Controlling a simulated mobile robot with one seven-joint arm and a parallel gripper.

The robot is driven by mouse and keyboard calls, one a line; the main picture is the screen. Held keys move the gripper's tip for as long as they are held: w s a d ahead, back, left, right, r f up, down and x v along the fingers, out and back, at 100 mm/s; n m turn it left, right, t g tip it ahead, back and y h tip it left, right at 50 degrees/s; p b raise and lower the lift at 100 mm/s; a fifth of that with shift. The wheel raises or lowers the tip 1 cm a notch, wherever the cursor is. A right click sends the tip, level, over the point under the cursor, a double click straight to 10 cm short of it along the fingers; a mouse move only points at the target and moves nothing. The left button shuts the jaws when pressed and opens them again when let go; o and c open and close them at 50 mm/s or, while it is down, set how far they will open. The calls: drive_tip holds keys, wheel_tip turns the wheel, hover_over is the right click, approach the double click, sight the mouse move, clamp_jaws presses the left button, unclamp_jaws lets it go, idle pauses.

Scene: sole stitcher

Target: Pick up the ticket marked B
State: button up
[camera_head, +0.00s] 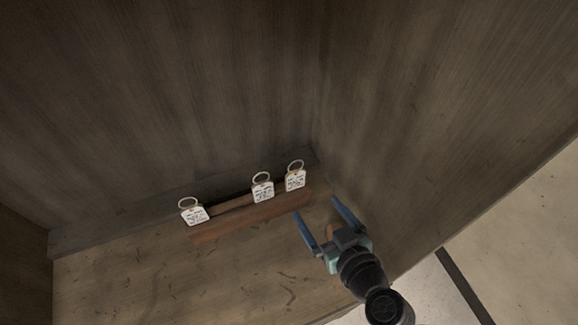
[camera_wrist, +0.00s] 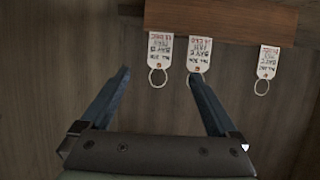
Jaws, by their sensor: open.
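The print is too small and inverted to tell surely which is marked B. My gripper (camera_head: 317,206) is open and empty, near the right ticket. In the wrist view my gripper (camera_wrist: 160,74) has the right ticket's ring between its fingertips' directions.
The wooden strip (camera_head: 250,217) lies along the back of a wooden shelf board (camera_head: 240,270). A wooden wall (camera_head: 200,90) rises behind the tickets and a side wall (camera_head: 430,110) stands close to the right of my gripper. The shelf's front is clear.

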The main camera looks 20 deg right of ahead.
approach(296, 181)
drive_tip(key=x, duration=0.3)
drive_tip(key=shift+p+x, duration=0.75)
drive_tip(key=shift+x, duration=2)
drive_tip(key=shift+f, duration=0.1)
drive_tip(key=shift+s, duration=0.1)
drive_tip(key=c, duration=1.4)
